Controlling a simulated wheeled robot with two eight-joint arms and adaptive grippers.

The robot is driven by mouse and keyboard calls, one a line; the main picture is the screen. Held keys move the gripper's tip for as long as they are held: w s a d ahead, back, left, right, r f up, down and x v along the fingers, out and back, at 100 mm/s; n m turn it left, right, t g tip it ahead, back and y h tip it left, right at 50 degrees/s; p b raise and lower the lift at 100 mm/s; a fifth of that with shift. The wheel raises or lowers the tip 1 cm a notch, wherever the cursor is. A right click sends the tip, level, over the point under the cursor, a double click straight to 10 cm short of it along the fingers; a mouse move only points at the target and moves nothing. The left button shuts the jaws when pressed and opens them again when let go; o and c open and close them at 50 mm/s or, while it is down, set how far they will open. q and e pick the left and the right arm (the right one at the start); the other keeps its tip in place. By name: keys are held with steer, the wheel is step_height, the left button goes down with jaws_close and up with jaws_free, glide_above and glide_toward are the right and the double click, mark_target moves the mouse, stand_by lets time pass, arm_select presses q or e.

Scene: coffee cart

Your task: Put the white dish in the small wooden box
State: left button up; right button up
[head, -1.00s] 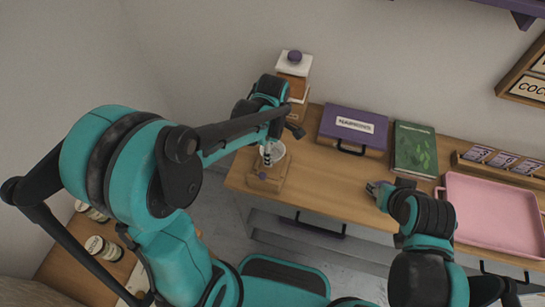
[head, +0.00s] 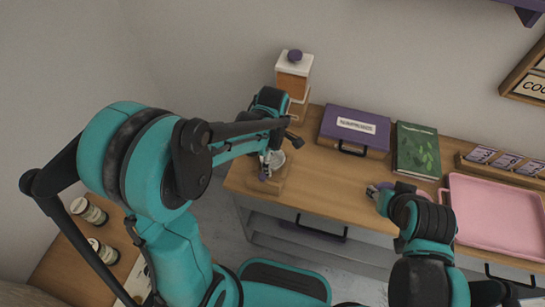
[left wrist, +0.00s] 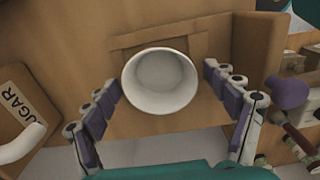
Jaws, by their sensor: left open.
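The white dish (left wrist: 160,80) is a round, deep cup shape, seen from above in the left wrist view. It also shows in the head view (head: 277,158) at the left end of the counter. The small wooden box (left wrist: 205,46) shows its rim around the dish; the dish appears to be inside it or directly over it. In the head view the box (head: 272,184) is partly covered by my left gripper (head: 267,170). My left gripper is open, its purple-padded fingers on either side of the dish with gaps. My right gripper (head: 375,189) is over the counter's front; its fingers are too small to judge.
A wooden dispenser with a purple knob (head: 293,72) stands behind the box. A purple case (head: 353,127), a green book (head: 416,150) and a pink tray (head: 497,213) lie to the right. A sugar-labelled container (left wrist: 18,105) is at left in the wrist view. The counter's middle is clear.

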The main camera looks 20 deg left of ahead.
mark_target(273, 162)
arm_select(q)
steer(key=shift+r, duration=0.25)
step_height(273, 162, up, 11)
steer(key=p, duration=0.4)
steer(key=s+a+r+m+t, duration=0.2)
steer(key=s+m, duration=0.3)
steer(key=m, duration=0.4)
steer(key=s+a+r+m+t, duration=0.2)
steer(key=s+m+t, duration=0.3)
steer(key=m, duration=0.3)
steer(key=shift+s+a+r+m, duration=0.15)
steer(key=shift+a+r+m, duration=0.2)
steer(key=shift+m, duration=0.05)
steer(key=shift+f, duration=0.1)
steer(key=shift+f+b, duration=0.8)
steer(key=shift+f, duration=0.15)
